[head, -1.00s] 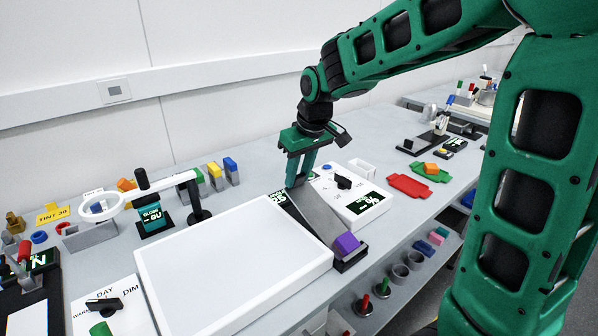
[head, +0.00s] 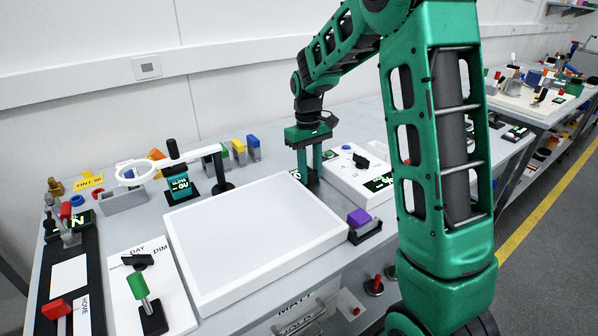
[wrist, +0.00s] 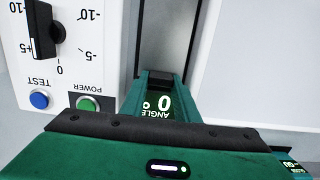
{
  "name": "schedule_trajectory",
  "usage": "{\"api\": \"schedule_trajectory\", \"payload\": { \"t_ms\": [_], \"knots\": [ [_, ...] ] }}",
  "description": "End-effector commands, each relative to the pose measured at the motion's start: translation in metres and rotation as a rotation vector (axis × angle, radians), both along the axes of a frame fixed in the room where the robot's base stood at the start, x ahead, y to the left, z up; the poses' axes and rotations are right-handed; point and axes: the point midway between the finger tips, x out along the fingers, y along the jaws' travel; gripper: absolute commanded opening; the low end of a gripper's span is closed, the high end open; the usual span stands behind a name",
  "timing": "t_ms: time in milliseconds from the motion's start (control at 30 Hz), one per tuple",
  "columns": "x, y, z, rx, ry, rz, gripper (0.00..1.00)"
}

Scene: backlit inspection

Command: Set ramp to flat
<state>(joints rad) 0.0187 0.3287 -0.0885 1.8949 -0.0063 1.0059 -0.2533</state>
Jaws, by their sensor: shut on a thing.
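The ramp is a narrow grey plate (wrist: 168,40) in a dark channel between two white units in the wrist view. In the head view it is mostly hidden by my arm, gripper and the light panel. My gripper (head: 308,181) is down at the ramp's far end, shut on its dark end (wrist: 160,78). A small display (wrist: 158,104) between my fingers reads ANGLE 0, upside down in the wrist view.
A white light panel (head: 255,235) lies left of the ramp. A white control box (head: 345,165) with a black knob stands right of it. A magnifier ring (head: 137,172) on a stand and coloured blocks (head: 240,150) are behind the panel.

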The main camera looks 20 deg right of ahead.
Motion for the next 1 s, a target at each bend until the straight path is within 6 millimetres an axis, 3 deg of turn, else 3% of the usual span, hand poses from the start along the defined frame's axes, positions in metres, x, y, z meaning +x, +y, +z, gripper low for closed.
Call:
{"api": "schedule_trajectory", "payload": {
  "t_ms": [267, 300, 367, 767, 1000],
  "knots": [
    [0.001, -0.003, -0.002, -0.001, -0.001, -0.004, 0.0],
    [0.001, -0.003, -0.002, -0.001, -0.002, -0.004, 0.35],
    [0.001, -0.003, -0.002, -0.001, -0.001, -0.004, 0.47],
    [0.0, -0.002, -0.001, 0.0, 0.0, -0.003, 0.47],
    [0.003, -0.002, 0.023, 0.0, -0.002, -0.002, 0.47]
  ]
}}
